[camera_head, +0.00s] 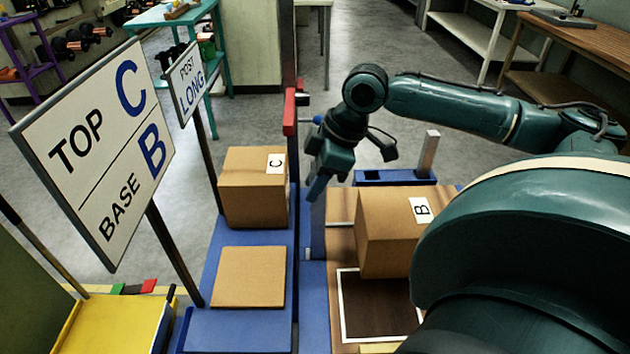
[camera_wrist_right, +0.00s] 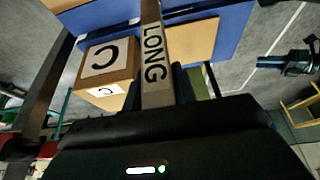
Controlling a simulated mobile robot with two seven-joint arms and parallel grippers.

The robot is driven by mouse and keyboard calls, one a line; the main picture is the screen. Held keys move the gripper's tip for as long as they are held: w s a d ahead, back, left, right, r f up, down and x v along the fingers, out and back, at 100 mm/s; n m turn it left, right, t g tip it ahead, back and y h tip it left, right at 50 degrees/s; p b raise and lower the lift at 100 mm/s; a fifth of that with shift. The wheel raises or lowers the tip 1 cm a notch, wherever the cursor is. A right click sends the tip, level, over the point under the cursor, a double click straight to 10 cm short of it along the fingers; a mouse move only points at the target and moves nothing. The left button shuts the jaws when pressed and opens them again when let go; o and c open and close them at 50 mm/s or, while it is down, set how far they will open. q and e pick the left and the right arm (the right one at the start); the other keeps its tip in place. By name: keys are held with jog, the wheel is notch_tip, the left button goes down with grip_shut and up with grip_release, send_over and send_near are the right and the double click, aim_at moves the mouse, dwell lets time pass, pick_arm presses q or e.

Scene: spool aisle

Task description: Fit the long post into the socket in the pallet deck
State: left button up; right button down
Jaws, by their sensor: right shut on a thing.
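In the right wrist view the post (camera_wrist_right: 152,45) carries the word LONG and runs away from the jaws (camera_wrist_right: 158,90). The socket itself is not discernible. A dark gripper-like shape, seemingly my left gripper (camera_wrist_right: 288,62), shows small in the right wrist view; its jaws are unclear.
Box B (camera_head: 390,235) stands on the deck behind a white-outlined dark square (camera_head: 378,310). Box C (camera_head: 250,190) and a flat carton (camera_head: 248,277) sit on the left blue platform (camera_head: 220,330). Signs (camera_head: 100,150) stand left.

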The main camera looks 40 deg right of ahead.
jog(key=c, duration=1.1)
grip_release()
jog(key=shift+r, duration=0.1)
jog(key=v, duration=1.2)
jog(key=shift+s+a, duration=0.1)
jog(key=shift+a, duration=0.05)
